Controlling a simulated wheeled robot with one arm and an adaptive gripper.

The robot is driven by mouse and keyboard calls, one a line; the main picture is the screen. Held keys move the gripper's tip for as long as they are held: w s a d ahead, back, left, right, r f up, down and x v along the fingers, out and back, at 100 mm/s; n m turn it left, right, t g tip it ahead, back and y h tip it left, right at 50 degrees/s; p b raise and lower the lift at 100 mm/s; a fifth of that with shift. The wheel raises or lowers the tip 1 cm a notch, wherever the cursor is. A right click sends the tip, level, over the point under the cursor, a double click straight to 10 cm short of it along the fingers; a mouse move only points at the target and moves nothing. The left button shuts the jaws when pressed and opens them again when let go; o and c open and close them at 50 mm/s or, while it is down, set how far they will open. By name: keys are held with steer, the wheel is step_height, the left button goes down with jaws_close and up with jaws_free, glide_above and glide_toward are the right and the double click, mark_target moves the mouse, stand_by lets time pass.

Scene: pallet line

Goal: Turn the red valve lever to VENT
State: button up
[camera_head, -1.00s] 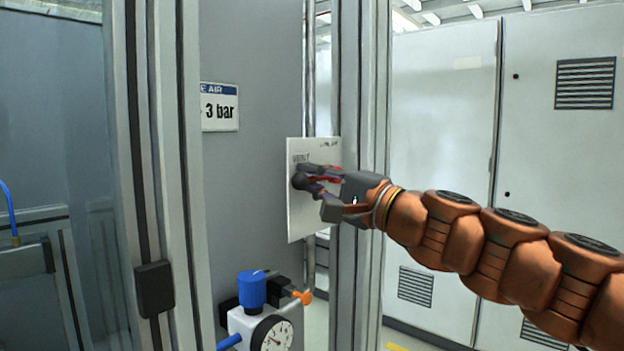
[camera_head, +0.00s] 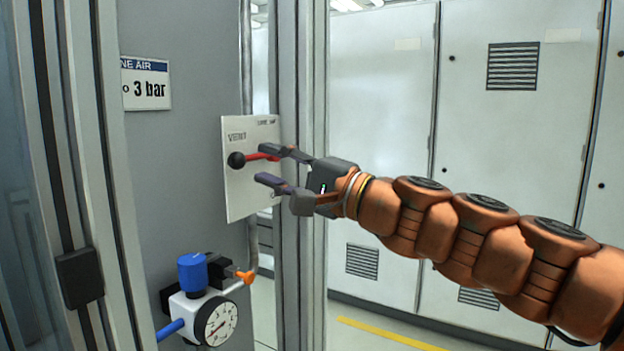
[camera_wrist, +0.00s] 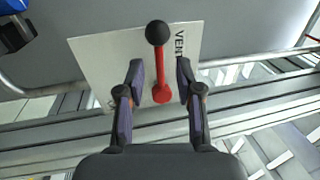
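The red valve lever (camera_head: 264,156) with a black ball knob (camera_head: 236,160) is on a white plate (camera_head: 245,199). It lies about level, its knob pointing left, just below the word VENT. A second label at the plate's upper right is too small to read. My gripper (camera_head: 271,166) is in front of the plate, right of the knob, with its fingers apart. In the wrist view the lever (camera_wrist: 160,68) shows between the open fingers (camera_wrist: 160,80), with clear gaps on both sides. The knob lies beyond the fingertips.
A gauge (camera_head: 216,322) with a blue-capped regulator (camera_head: 192,272) and orange fitting is below the plate. A 3 bar sign (camera_head: 146,84) is at upper left. A metal post (camera_head: 288,90) stands behind my gripper; grey cabinets (camera_head: 385,150) are farther back.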

steer(key=v, duration=0.7)
stand_by(0.3)
steer(key=shift+s, duration=0.1)
steer(key=s+a+f+n+g+h, duration=0.2)
steer(key=s+f+n+g+h, duration=0.3)
steer(key=f, duration=0.7)
steer(key=s+a+f+n+g+h, duration=0.1)
steer(key=s+f+n+g+h, duration=0.15)
steer(key=s+f, duration=0.65)
steer(key=s+d+f+g+h, duration=0.2)
steer(key=s+d+f+h, duration=0.3)
steer(key=d+f, duration=0.4)
steer(key=s+d+f+m+g+h+p, duration=0.1)
steer(key=s+d+f+h, duration=0.4)
steer(key=d+f, duration=0.5)
steer(key=s+d+g, duration=0.1)
steer(key=s, duration=0.1)
steer(key=shift+s+d+f+g, duration=0.15)
steer(key=shift+s+d+g, duration=0.05)
steer(key=shift+s+g, duration=0.15)
